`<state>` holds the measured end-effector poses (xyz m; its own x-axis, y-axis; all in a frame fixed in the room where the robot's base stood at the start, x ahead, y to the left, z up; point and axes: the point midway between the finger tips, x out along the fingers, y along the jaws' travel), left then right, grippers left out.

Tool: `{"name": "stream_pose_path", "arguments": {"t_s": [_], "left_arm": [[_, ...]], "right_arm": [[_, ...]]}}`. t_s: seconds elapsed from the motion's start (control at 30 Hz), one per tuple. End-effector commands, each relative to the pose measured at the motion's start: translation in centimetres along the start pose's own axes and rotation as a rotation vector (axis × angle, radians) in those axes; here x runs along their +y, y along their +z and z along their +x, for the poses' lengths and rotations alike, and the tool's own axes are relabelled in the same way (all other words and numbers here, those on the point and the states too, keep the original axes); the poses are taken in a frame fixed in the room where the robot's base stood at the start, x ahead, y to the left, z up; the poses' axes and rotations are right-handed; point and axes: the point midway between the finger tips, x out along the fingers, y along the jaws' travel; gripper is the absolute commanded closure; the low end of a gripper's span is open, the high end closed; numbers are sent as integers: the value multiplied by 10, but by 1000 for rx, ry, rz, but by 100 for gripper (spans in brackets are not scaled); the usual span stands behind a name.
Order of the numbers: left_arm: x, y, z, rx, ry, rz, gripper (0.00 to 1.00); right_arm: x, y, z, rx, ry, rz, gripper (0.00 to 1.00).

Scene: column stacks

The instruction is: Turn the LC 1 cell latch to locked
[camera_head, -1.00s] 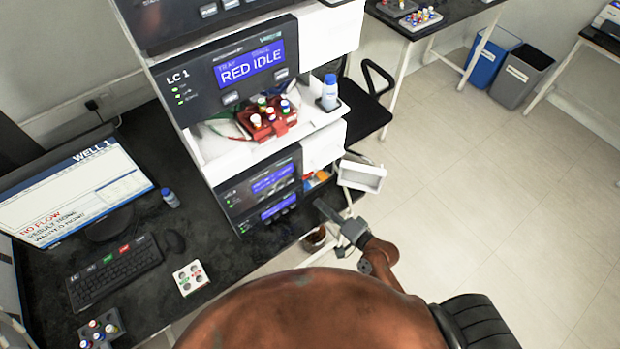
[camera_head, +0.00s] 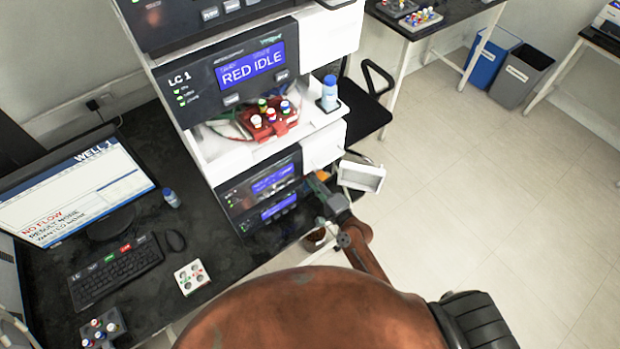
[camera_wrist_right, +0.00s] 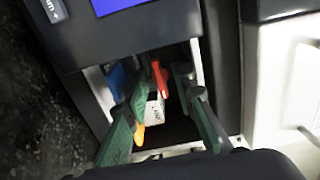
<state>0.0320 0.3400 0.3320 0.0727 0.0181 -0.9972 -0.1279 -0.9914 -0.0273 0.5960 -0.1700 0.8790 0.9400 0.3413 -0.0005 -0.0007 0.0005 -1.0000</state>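In the right wrist view a recess opens low in the stack. Inside are a red piece (camera_wrist_right: 159,78), a small orange piece (camera_wrist_right: 140,134), a blue piece (camera_wrist_right: 119,82) and a white label (camera_wrist_right: 154,108). I cannot tell for sure which piece is the cell latch or how it is turned. My right gripper (camera_wrist_right: 163,88) is open, its two green fingers inside the recess on either side of the red piece and label. Contact is unclear. My left gripper is out of view.
A white open door or tray (camera_head: 361,176) sticks out just right of my right gripper. A red vial rack (camera_head: 268,127) and a blue-capped bottle (camera_head: 329,93) stand on the shelf above. A monitor (camera_head: 75,195) and keyboard (camera_head: 115,270) are on the bench.

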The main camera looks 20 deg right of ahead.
Motion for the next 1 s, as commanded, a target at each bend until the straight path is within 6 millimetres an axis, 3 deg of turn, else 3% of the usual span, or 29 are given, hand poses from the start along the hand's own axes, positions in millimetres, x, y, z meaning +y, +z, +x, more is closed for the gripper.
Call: {"name": "stream_pose_path", "arguments": {"t_s": [0.23,0.57,1.0], "left_arm": [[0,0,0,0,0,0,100],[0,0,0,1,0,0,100],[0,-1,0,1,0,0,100]], "right_arm": [[0,0,0,0,0,-1,77],[0,0,0,0,0,-1,100],[0,0,0,0,1,-11,100]]}}
